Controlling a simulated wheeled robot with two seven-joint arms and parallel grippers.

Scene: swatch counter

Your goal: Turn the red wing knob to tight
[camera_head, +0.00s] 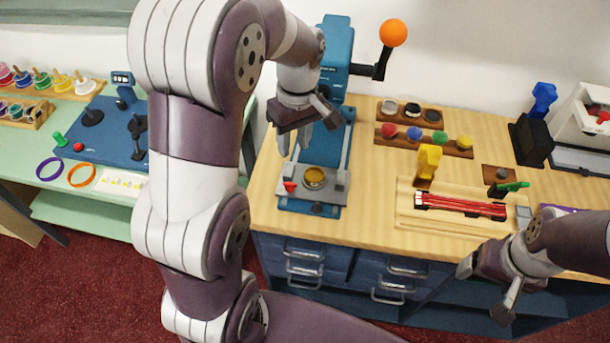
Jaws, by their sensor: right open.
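The small red wing knob (290,186) sits at the left of the grey plate on the base of a blue lever press (341,150). A round brass-coloured cup (314,178) is beside it on the same plate. My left gripper (294,147) hangs above the plate, pointing down, above and apart from the knob. Its two fingers look apart with nothing between them. My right gripper (486,288) is open and empty in front of the counter's front edge, far right of the knob. Any tight marking near the knob is too small to read.
The press has a lever with an orange ball (393,33). A green side table (60,195) stands left.

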